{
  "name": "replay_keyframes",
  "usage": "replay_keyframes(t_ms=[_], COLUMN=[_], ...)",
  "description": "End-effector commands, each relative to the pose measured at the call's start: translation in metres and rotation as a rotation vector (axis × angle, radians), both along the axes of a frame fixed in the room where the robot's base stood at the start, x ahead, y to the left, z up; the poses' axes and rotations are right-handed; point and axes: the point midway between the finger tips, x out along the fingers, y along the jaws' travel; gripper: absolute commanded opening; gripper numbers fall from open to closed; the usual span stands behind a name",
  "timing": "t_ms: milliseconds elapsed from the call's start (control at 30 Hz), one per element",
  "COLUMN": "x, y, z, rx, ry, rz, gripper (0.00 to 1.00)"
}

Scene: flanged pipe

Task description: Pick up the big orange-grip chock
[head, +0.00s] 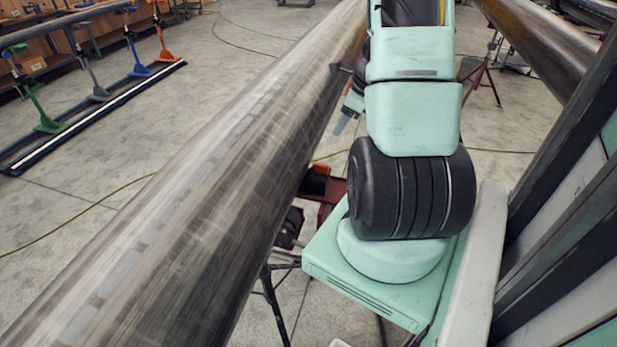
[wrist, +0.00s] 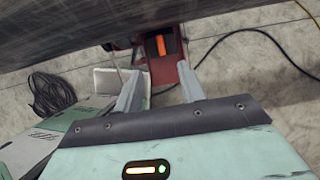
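A dark chock with an orange grip (wrist: 160,45) sits on a red support beneath the large pipe, at the upper middle of the wrist view. In the head view, a small orange and dark piece, apparently the chock (head: 318,172), shows between the pipe and my arm, partly hidden. My gripper (wrist: 160,88) is open, with its two grey fingers apart and nothing between them. The chock lies beyond the fingertips, roughly in line with the gap, and is not touched. In the head view my gripper (head: 346,118) is partly hidden by my arm.
The large grey pipe (head: 210,180) runs diagonally beside my arm and crosses the top of the wrist view. The red support (wrist: 182,72) stands under it. A black cable (wrist: 250,32) and a coiled cable (wrist: 52,92) lie on the concrete floor. Another pipe (head: 545,45) is at right.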

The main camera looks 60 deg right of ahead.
Motion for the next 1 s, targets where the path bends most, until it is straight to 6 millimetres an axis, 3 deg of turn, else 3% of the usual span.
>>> replay_keyframes(t_ms=[167, 600, 1000], x=[0.007, 0.039, 0.051], y=[0.003, 0.012, 0.016], z=[-0.021, -0.101, -0.132], rx=[0.005, 0.004, 0.004], ry=[0.002, 0.001, 0.001], rz=[-0.002, -0.002, -0.003], gripper=[0.40, 0.40, 0.40])
